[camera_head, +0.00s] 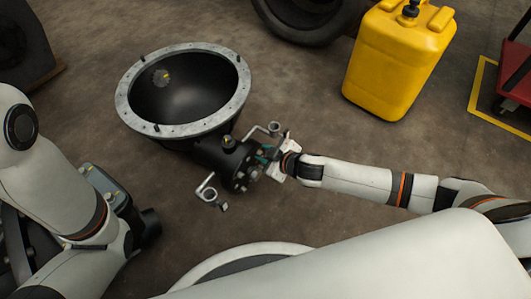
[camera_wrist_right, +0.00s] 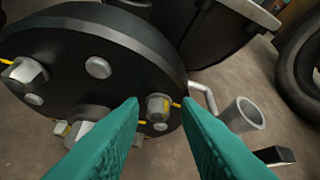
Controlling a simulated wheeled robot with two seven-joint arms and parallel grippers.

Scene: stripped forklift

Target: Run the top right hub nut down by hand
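The dark hub (camera_head: 228,160) stands out from the wide bowl-shaped housing, its round face towards my right gripper (camera_head: 266,156). In the right wrist view the hub face (camera_wrist_right: 120,65) carries several silver hex nuts and studs with yellow marks. One hub nut (camera_wrist_right: 158,105) lies between the tips of my right gripper's two teal fingers (camera_wrist_right: 160,103), with a visible gap on each side. The right gripper is open; no contact with the nut shows. Another nut (camera_wrist_right: 25,72) is at the left of the face, and one (camera_wrist_right: 80,130) is low, partly behind the left finger. My left gripper is out of view.
The bowl-shaped housing (camera_head: 122,104) has a pale bolted rim. Bent metal brackets (camera_head: 208,190) stick out beside the hub, close to my right gripper. A yellow jerrycan (camera_head: 395,62), a tyre (camera_head: 305,25) and a red cart (camera_head: 515,72) stand behind. Floor between hub and jerrycan is clear.

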